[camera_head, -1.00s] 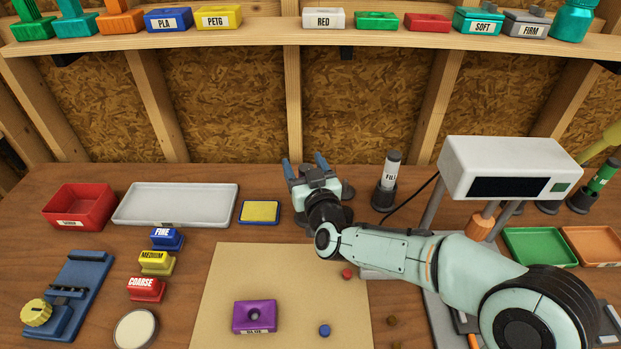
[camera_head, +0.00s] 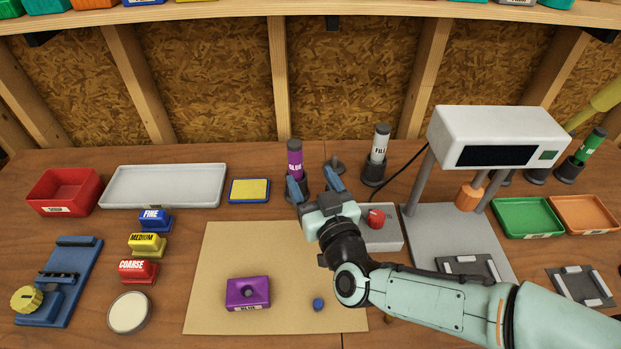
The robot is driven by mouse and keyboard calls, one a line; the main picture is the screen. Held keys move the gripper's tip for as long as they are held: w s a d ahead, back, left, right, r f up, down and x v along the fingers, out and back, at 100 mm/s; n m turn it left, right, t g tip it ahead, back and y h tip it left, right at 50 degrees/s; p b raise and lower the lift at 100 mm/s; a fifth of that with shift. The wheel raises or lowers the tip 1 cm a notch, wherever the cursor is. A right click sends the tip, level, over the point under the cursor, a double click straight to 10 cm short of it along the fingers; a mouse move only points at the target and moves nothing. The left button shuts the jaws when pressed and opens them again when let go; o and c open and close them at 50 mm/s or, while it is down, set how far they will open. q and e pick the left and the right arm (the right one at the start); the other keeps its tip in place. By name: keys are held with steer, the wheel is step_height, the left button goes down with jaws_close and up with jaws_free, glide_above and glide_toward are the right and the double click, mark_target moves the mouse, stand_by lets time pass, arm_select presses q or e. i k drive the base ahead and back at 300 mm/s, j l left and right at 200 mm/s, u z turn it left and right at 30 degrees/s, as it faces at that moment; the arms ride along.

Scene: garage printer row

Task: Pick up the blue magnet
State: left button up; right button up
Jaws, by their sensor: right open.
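The blue magnet (camera_head: 318,304) is a small round blue piece lying on the tan mat (camera_head: 230,255), right of the purple block. Nothing touches it. My right gripper (camera_head: 315,187) is open and empty. Its blue fingers point to the back of the bench, beyond the mat's far edge and well behind the magnet. My right forearm passes over the mat's right side and hides part of it. My left gripper is not in view.
A purple block (camera_head: 247,292) stands left of the magnet. A purple-labelled tube (camera_head: 295,160) stands just beyond my right fingers. A grey box with a red button (camera_head: 376,218) and a white-headed stand (camera_head: 497,136) are to the right. The mat's left part is clear.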

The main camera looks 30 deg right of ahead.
mark_target(317, 304)
steer(key=k+j, duration=0.15)
steer(key=k, duration=0.6)
steer(key=k+j, duration=0.15)
steer(key=k, duration=0.6)
